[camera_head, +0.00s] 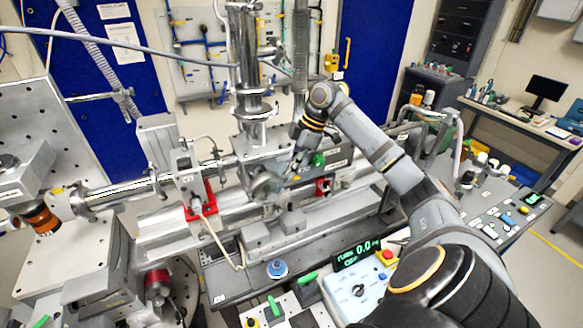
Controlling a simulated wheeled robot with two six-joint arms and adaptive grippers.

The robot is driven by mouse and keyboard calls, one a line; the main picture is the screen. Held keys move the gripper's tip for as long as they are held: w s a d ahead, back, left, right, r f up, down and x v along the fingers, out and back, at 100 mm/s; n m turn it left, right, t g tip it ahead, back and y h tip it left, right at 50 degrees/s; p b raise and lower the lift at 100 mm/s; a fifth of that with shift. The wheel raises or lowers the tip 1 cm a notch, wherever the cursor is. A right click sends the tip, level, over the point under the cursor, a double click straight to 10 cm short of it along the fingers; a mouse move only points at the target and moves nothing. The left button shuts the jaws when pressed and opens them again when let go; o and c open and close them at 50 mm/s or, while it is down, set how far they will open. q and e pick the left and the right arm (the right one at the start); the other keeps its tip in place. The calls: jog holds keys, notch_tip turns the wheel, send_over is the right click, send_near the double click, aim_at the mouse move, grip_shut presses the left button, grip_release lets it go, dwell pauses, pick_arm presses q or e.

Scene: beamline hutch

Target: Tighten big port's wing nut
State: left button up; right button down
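My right arm reaches in from the lower right. Its gripper (279,179) is at the middle of the beamline, by a round metal port (264,187) on the front of the chamber. The gripper's fingers blend with the grey metal around the port, so I cannot tell whether they are open or shut. They look close to the port or touching it. A wing nut is too small or too hidden to make out. My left gripper is not in view.
A turbo controller (356,253) with a green display and a pale blue control box (360,290) stand in front. A desk with a monitor (546,88) is at the far right.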

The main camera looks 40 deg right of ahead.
jog(key=m+b, duration=0.1)
jog(key=m+t+b, duration=0.1)
jog(key=m, duration=0.1)
jog(key=shift+s+f+h, duration=0.15)
jog(key=shift+f+h, duration=0.05)
jog(key=shift+h, duration=0.2)
jog(key=shift+a+r+m+b, duration=0.1)
jog(key=shift+r+m+b, duration=0.05)
jog(key=shift+m+b, duration=0.45)
jog(key=shift+r, duration=0.1)
jog(key=c, duration=1.6)
grip_release()
jog(key=shift+o, duration=0.2)
jog(key=v, duration=1.2)
jog(key=shift+s, duration=0.15)
jog(key=shift+s+a, duration=0.1)
jog(key=shift+a, duration=0.05)
